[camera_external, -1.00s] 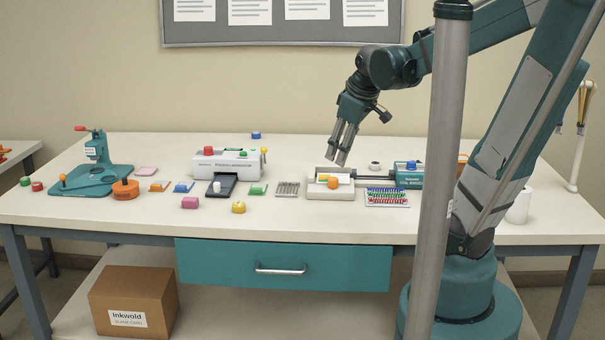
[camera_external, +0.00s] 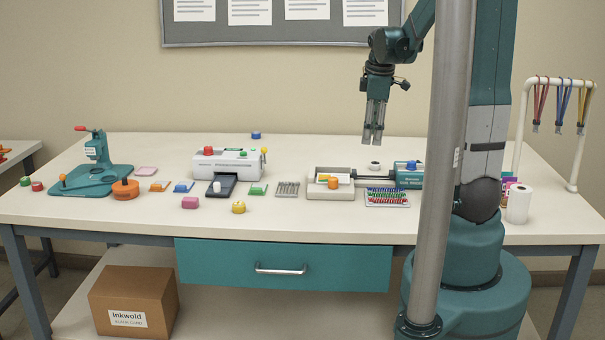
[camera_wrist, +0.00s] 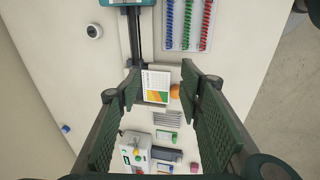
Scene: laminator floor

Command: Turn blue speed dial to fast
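A blue knob (camera_external: 411,164) sits on top of a teal unit (camera_external: 408,178) at the right of the bench. The teal unit's edge shows at the top of the wrist view (camera_wrist: 126,3), with no knob visible there. A white laminator (camera_external: 228,164) with a red knob (camera_external: 208,151) and small green and yellow parts stands left of the middle; I cannot make out a blue dial on it. My gripper (camera_external: 373,141) points down, left of and above the blue knob, clear of the bench. In the wrist view its fingers (camera_wrist: 160,95) are apart with nothing held.
A white tray with cards (camera_external: 334,178) and an orange knob (camera_external: 333,183) lie below my gripper. A rack of coloured coils (camera_external: 387,197) is in front of the teal unit. A small blue piece (camera_external: 256,135) lies at the bench's back. A metal post (camera_external: 442,170) stands in the foreground.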

